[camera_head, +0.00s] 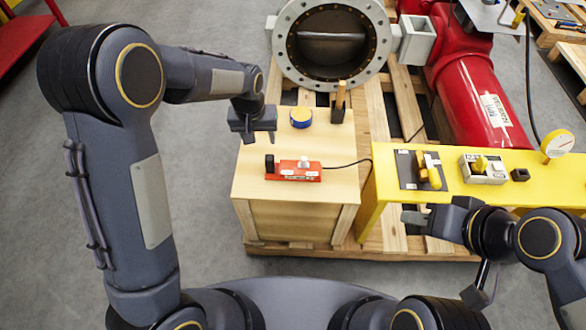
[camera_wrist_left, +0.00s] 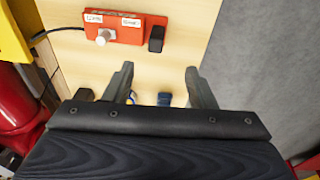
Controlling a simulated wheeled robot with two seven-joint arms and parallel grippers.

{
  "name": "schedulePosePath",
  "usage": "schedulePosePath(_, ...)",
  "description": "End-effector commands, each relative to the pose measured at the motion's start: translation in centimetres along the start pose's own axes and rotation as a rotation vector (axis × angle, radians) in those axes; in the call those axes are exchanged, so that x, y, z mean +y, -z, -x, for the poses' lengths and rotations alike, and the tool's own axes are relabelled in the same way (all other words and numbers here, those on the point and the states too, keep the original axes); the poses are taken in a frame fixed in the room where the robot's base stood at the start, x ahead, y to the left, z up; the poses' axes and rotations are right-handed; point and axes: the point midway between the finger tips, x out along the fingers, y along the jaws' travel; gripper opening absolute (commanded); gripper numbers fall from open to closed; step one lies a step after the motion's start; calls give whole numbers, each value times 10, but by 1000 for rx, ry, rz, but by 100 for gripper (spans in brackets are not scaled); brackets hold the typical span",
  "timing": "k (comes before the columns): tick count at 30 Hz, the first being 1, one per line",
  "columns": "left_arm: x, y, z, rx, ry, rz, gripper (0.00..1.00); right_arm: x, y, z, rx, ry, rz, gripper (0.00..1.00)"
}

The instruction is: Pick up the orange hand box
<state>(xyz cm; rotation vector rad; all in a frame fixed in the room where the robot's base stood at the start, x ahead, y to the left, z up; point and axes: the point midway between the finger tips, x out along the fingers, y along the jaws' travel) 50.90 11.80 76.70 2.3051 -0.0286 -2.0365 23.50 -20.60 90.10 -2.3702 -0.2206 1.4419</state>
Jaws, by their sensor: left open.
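The orange hand box (camera_head: 294,171) lies on the light wooden crate top (camera_head: 256,190), with a white knob, labels, a black part at its left end and a black cable running right. In the left wrist view the hand box (camera_wrist_left: 126,30) is at the top, beyond the fingertips. My left gripper (camera_head: 258,136) is open and empty, above the crate's left side, behind and left of the hand box and apart from it. Its two spread fingers show in the left wrist view (camera_wrist_left: 160,72). My right gripper (camera_head: 418,217) is by the yellow bench's front edge; its jaw opening is unclear.
A blue and yellow round item (camera_head: 301,118) and a wood-handled tool in a dark holder (camera_head: 339,103) stand behind the hand box. A yellow bench (camera_head: 390,185) with small parts adjoins on the right. A large grey valve (camera_head: 330,50) and red actuator (camera_head: 475,100) are behind.

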Motion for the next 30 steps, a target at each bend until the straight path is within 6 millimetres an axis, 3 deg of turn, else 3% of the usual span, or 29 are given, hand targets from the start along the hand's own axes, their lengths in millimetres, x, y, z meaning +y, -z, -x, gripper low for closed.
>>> schedulePosePath(7, 14, 10, -32, -4, 57, -36, 51, 0, 0, 0, 0, 0, 0, 36)
schedulePosePath(15, 12, 9, -78, -8, 60, -36, 51, 0, 0, 0, 0, 0, 0, 36)
schedulePosePath(23, 11, 11, -100, -3, 58, -36, 51, 0, 0, 0, 0, 0, 0, 36)
schedulePosePath(30, 7, 12, -135, -7, 59, -37, 51, 0, 0, 0, 0, 0, 0, 36)
